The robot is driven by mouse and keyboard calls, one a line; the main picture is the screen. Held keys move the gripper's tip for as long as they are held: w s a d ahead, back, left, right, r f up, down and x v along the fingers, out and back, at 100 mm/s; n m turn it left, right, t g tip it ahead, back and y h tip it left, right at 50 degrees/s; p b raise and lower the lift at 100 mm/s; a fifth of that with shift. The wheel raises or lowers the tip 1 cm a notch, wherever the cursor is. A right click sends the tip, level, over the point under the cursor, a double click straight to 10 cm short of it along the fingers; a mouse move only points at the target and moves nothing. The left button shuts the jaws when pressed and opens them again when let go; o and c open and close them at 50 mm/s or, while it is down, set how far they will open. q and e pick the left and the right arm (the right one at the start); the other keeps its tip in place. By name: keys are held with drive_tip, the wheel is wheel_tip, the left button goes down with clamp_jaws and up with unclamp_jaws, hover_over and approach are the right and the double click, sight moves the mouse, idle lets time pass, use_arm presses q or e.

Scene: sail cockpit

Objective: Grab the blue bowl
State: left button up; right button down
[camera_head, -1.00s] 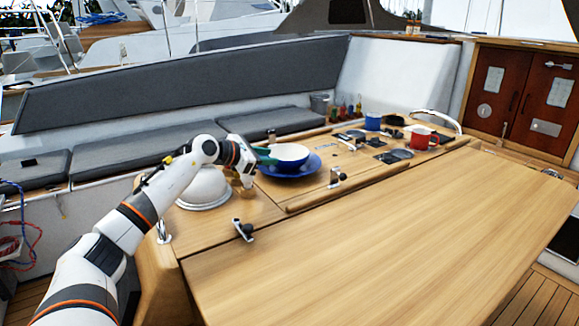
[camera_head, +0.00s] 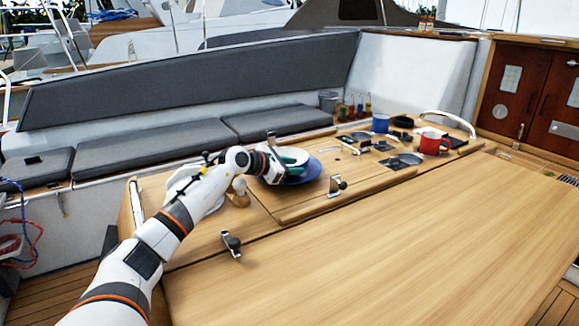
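The blue bowl, with a pale inside (camera_head: 294,154), sits on a blue plate (camera_head: 312,171) on the wooden cockpit table. My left arm comes in from the left, and its gripper (camera_head: 287,160) is at the near left side of the bowl, covering much of it. Greenish fingers show over the bowl's rim area, but whether they touch or grip it is hidden. I cannot tell if the gripper is open or shut. My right gripper is not in view.
A white bowl (camera_head: 181,181) is partly hidden behind my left arm. A small wooden item (camera_head: 239,193) stands beside the arm. A red mug (camera_head: 431,144) and a blue mug (camera_head: 380,123) stand further right. The near tabletop (camera_head: 380,240) is clear.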

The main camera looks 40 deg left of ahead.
use_arm(q)
drive_tip(key=shift+s+r, duration=0.2)
drive_tip(key=shift+s, duration=0.1)
drive_tip(key=shift+c, duration=1.4)
drive_tip(key=shift+s, duration=0.1)
drive_tip(key=shift+c, duration=1.4)
drive_tip(key=shift+w+f, duration=0.15)
drive_tip(key=shift+w, duration=0.05)
clamp_jaws()
